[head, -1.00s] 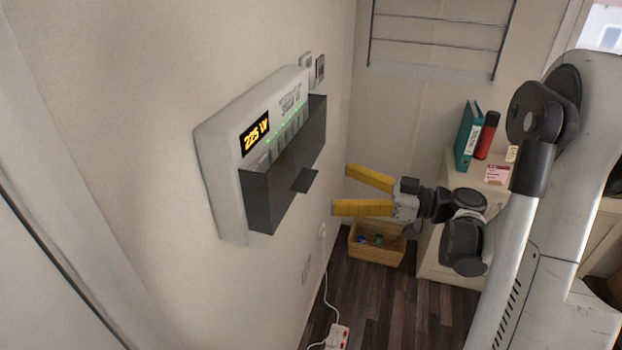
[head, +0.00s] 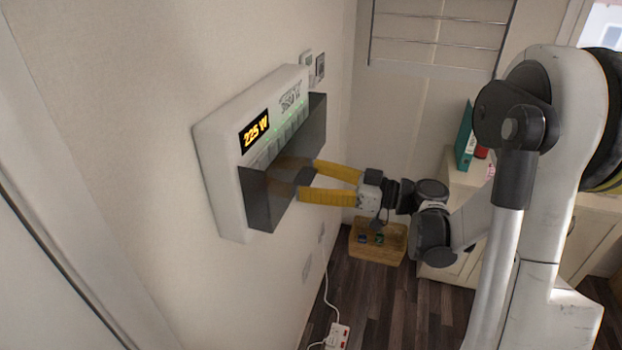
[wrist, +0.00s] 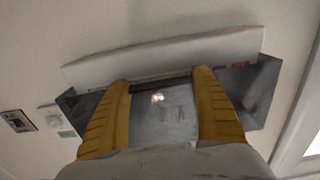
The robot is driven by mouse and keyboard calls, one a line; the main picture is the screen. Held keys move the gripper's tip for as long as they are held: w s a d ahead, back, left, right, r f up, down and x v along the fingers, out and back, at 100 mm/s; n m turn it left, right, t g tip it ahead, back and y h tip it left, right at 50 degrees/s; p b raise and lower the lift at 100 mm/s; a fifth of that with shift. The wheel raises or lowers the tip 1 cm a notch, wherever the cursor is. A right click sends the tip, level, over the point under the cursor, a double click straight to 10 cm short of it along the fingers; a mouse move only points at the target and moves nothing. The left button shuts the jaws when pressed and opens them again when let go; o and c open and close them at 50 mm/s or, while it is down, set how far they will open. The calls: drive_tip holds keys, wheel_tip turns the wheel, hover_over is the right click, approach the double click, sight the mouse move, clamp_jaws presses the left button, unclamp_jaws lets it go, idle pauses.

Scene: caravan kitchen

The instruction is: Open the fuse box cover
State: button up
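The white fuse box (head: 222,160) is on the left wall, with a lit display reading 225 W (head: 255,132). Its dark, see-through cover (head: 262,205) stands out over the lower front, with a dark tab (head: 304,177) on its outer face. I cannot tell whether the cover is partly open. My gripper (head: 307,179) has its two yellow fingers apart at the cover's front, near the tab. In the wrist view, the open fingers (wrist: 160,82) frame the grey cover (wrist: 262,88). Whether they touch the cover or tab is unclear.
Wall switches (head: 313,66) are just beyond the box. A wicker basket (head: 377,244) and a power strip (head: 338,336) lie on the floor below. A cabinet (head: 462,180) with a teal binder (head: 465,138) stands behind my arm. A rack (head: 440,40) hangs on the far wall.

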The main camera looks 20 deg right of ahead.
drive_tip(key=shift+r, duration=0.2)
